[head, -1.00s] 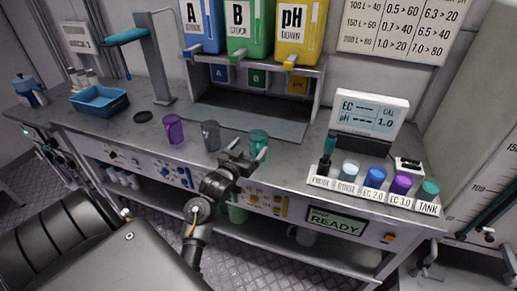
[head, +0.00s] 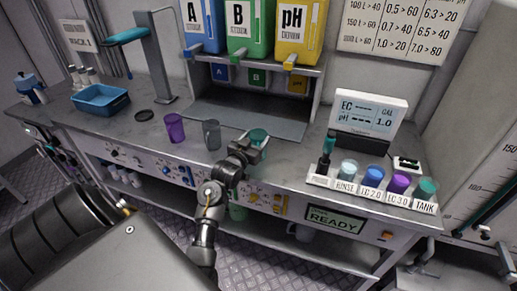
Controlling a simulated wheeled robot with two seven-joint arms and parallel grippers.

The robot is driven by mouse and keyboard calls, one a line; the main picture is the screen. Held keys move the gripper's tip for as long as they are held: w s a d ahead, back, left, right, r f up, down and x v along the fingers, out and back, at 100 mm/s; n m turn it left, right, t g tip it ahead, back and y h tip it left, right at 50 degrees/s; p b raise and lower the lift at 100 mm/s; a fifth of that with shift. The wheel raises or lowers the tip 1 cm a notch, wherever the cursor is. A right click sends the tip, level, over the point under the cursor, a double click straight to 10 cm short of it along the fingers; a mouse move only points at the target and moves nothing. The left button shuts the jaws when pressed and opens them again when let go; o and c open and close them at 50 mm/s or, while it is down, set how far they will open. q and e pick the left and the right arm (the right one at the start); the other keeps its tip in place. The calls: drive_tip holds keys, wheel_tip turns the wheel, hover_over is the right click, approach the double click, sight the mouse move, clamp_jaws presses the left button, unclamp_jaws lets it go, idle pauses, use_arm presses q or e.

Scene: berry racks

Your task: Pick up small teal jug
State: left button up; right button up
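The small teal jug (head: 258,134) stands upright on the grey bench, right of a dark grey jug (head: 211,134) and a purple jug (head: 175,127). My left gripper (head: 256,143) reaches up to it from the front. Its fingers look spread, one at each side of the jug's near face; I cannot see a firm contact. The wrist and fingers hide the jug's lower part. My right gripper is not in view.
A white rack (head: 318,180) of cups and a meter (head: 367,117) stand to the right. The dosing shelf (head: 318,88) with blue, green and yellow containers is behind. A blue tray (head: 100,100) and black disc (head: 144,115) lie left. The front mat is clear.

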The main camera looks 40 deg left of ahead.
use_arm(q)
drive_tip(key=c, duration=0.7)
drive_tip(key=shift+c, duration=0.2)
